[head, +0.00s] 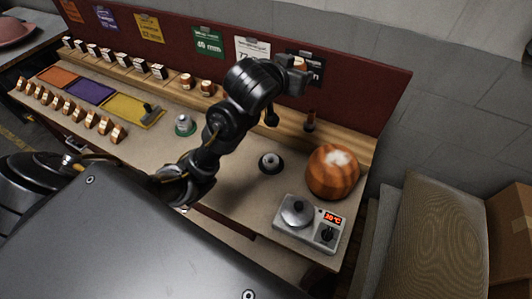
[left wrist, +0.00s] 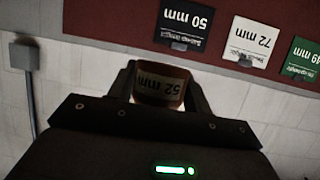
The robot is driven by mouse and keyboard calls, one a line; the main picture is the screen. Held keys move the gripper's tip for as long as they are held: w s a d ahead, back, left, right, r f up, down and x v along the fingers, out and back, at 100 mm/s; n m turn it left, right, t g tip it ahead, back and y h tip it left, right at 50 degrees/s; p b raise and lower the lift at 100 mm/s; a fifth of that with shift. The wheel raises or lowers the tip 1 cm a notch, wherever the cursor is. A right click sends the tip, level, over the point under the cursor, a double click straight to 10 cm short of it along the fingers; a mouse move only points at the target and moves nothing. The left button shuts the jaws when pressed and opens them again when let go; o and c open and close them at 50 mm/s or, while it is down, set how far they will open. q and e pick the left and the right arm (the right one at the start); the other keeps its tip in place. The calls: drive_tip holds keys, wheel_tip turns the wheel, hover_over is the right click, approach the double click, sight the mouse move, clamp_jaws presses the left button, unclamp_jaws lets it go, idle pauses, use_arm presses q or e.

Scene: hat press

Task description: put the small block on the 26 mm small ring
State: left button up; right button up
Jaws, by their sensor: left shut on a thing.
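My left gripper (left wrist: 159,92) is shut on a small block (left wrist: 160,88) with an upside-down label that seems to read 52 mm; its edges are brown. A round piece with a green base (head: 184,124) and one with a black base (head: 270,162) stand on the bench. No 26 mm marking can be read, so I cannot tell which is the small ring. My right gripper is in neither view.
Several blocks stand in rows along the back ledge (head: 113,62) and the front left. Orange, purple and yellow trays (head: 92,92) lie between them. A large wooden head form (head: 332,172) and a hotplate reading 30°C (head: 322,236) are at the right. Bench beside the black-based piece is clear.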

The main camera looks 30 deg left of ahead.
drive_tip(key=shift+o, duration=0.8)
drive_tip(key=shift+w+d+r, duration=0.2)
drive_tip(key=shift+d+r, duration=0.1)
use_arm(q)
drive_tip(key=s+f+m+h+p, duration=0.1)
drive_tip(key=s+f+h, duration=0.1)
drive_tip(key=s+f, duration=1.55)
drive_tip(key=b, duration=1)
hover_over(271, 160)
drive_tip(key=f, duration=0.9)
drive_tip(key=shift+s+d+f, duration=0.1)
drive_tip(key=shift+s+f, duration=0.2)
drive_tip(key=shift+f, duration=0.05)
drive_tip(key=shift+w+f, duration=0.25)
drive_tip(key=shift+f, duration=0.1)
drive_tip(key=shift+w+f, duration=0.15)
drive_tip(key=shift+f, duration=1.55)
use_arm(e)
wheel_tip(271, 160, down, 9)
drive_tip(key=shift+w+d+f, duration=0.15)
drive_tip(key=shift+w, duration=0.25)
use_arm(q)
drive_tip(key=shift+f, duration=0.15)
